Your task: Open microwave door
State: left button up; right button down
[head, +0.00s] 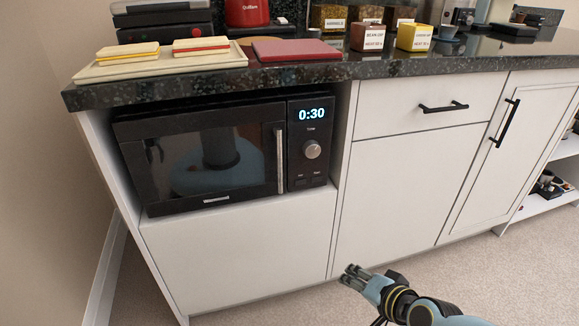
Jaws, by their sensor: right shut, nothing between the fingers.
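The black microwave (205,198) sits in a cubby under the counter at the left of the head view. Its door (195,158) is shut, with dark glass that mirrors a blue and dark shape. A vertical silver handle (280,160) runs along the door's right edge. The display (311,114) reads 0:30 above a round silver knob (312,149). My right gripper (352,275) is shut and empty, low in front of the cabinet, below and to the right of the microwave and apart from it. My left gripper is not in view.
The dark counter (280,77) overhangs the microwave. It bears a tray (90,72) with two sandwiches, a red board (295,49) and labelled boxes (415,37). A drawer handle (443,107) and a door handle (505,123) stick out at the right. The carpet in front is clear.

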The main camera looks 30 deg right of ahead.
jog(key=w+a+r+m+t+y+b, duration=0.1)
jog(key=w+r+m+t+b, duration=0.1)
jog(key=w+r, duration=0.35)
jog(key=w+r+m+t+b, duration=0.1)
jog(key=w+r+t+b, duration=0.15)
jog(key=r, duration=0.65)
jog(key=w+a+r+m+t+y+b, duration=0.1)
jog(key=w+r+m+t, duration=0.1)
jog(key=w+r, duration=0.35)
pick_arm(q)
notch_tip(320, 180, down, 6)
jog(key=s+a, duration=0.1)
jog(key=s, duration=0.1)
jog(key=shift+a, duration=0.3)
pick_arm(e)
jog(key=shift+w+a+r, duration=0.1)
jog(key=shift+w+r, duration=0.2)
jog(key=shift+w, duration=1.1)
jog(key=shift+w+r, duration=0.25)
jog(key=shift+w, duration=1.1)
jog(key=shift+w+a+r, duration=0.1)
jog(key=shift+w+r, duration=0.2)
jog(key=shift+w, duration=1.1)
